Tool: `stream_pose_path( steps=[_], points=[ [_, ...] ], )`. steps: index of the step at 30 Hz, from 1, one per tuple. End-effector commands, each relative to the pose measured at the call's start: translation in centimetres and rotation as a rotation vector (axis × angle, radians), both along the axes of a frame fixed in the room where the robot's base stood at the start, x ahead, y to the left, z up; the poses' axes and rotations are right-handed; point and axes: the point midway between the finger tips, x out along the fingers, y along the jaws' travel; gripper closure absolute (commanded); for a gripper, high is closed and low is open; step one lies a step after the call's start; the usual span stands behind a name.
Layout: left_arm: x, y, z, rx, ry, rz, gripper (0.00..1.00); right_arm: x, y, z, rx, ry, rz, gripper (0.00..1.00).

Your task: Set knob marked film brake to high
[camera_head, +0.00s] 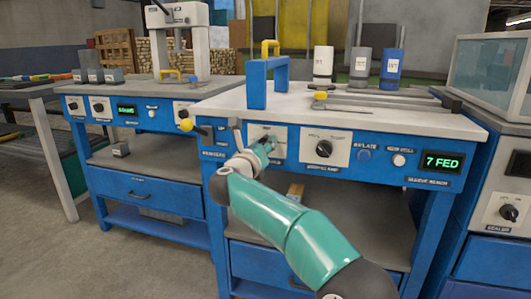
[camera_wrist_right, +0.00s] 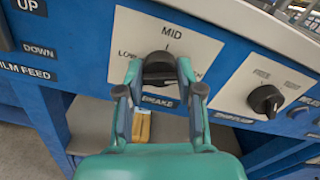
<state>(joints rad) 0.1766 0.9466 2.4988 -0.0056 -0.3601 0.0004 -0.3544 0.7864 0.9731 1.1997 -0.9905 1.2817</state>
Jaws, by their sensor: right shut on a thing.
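The film brake knob (camera_wrist_right: 160,66) is dark and round, on a pale plate (camera_wrist_right: 183,32) on the blue front panel. The plate reads LOW at left and MID at top; the right side of its scale is hard to read. The knob's pointer seems to face up, near MID. My right gripper (camera_wrist_right: 160,72) is shut on the knob, one finger on each side. In the head view the right gripper (camera_head: 264,146) covers most of the knob, and the plate (camera_head: 277,131) shows around it. My left gripper is not in view.
A second knob (camera_head: 323,148) sits on its own plate to the right, followed by blue and white buttons and a green 7 FED display (camera_head: 442,162). A lever with a yellow ball (camera_head: 186,125) juts out to the left. Bottles (camera_head: 359,70) stand on the bench top.

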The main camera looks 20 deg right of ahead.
Motion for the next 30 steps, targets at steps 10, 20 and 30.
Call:
stream_pose_path(
  steps=[10, 20, 30],
  points=[
    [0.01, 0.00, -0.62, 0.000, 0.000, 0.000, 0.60, 0.00, -0.25, -0.68, 0.220, -0.135, -0.009, 0.98],
    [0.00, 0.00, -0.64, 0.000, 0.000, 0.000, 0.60, -0.01, -0.25, -0.67, 0.309, -0.195, -0.009, 0.98],
    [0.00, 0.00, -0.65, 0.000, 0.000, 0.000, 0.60, 0.00, -0.24, -0.66, 0.318, -0.201, -0.008, 0.98]
  ],
)
